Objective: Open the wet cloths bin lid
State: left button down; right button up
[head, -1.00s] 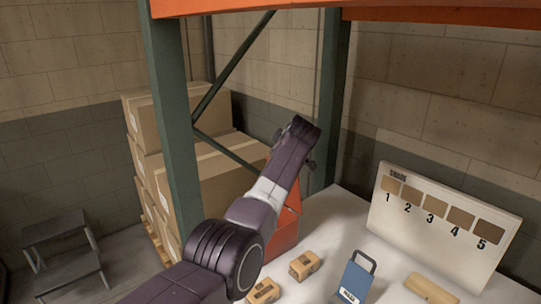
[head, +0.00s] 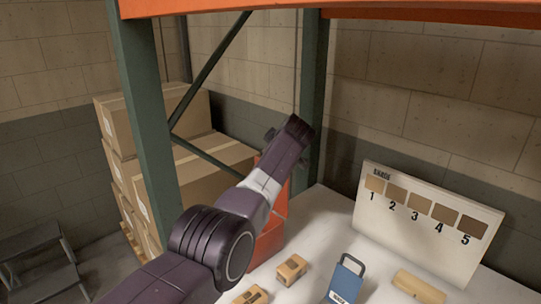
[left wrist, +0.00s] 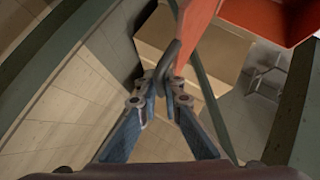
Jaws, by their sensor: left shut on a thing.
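The orange wet cloths bin (head: 268,242) stands at the table's left edge in the head view, partly hidden behind my left arm. Its lid (head: 284,183) shows as a narrow orange strip above it, beside the arm. In the left wrist view, the lid (left wrist: 197,22) appears raised, with the bin's open orange inside (left wrist: 275,14) to its right. My left gripper (left wrist: 172,90) is shut on the dark loop handle (left wrist: 168,60) on the lid. In the head view, the left gripper (head: 290,143) is high above the bin, its fingertips hidden. My right gripper is not in view.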

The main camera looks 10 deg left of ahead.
pick_arm(q)
jog(key=c, duration=2.1)
grip_release()
jog(key=shift+s+d+r, duration=0.3)
jog(key=shift+s+r, duration=0.15)
jog(key=shift+v, duration=3.1)
jog(key=shift+a, duration=0.25)
